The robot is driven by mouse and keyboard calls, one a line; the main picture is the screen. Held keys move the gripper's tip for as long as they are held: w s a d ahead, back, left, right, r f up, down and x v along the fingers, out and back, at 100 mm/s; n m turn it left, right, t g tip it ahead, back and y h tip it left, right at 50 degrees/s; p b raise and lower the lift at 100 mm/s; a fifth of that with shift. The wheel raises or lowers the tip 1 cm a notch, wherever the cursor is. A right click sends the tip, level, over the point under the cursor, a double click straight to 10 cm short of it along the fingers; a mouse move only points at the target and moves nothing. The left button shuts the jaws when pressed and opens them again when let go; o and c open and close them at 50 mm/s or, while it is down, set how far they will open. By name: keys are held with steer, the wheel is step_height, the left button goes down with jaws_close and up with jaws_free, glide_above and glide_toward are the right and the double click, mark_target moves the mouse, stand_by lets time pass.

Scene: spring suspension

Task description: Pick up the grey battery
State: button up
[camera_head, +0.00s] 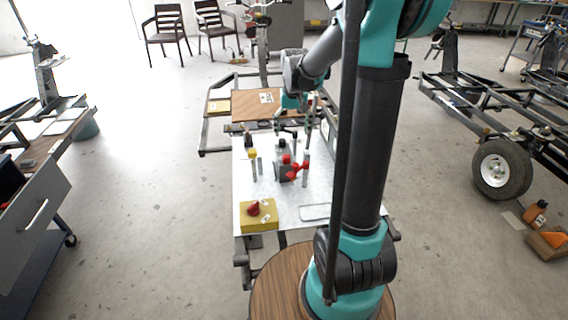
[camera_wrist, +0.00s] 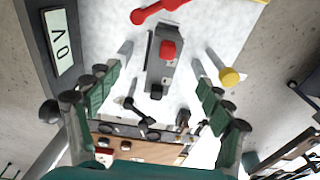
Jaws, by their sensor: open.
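The grey battery (camera_head: 281,172) is a small upright box with a red part on top, standing on the white table in the head view. In the wrist view the battery (camera_wrist: 157,75) shows near the upper middle, ahead of my gripper. My gripper (camera_wrist: 160,80) is open, its two green-padded fingers spread left and right with the battery lined up between their tips. I cannot tell how far the tips are from it. Nothing is held. In the head view my gripper (camera_head: 290,131) is small, just behind and above the battery, its fingers hard to make out.
A red lever (camera_head: 298,169) stands close to the battery's right. A yellow-topped post (camera_head: 252,154) stands to its left. A yellow box with a red knob (camera_head: 259,216) sits at the table's near left. The white table (camera_head: 267,190) is bare between them. A wooden board (camera_head: 240,104) lies behind.

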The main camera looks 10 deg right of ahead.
steer(key=w+a+g, duration=0.1)
steer(key=w, duration=0.6)
step_height(320, 180, down, 12)
steer(key=shift+a+r, duration=0.15)
steer(key=shift+a+f, duration=0.15)
steer(key=shift+f, duration=2.5)
jaws_close()
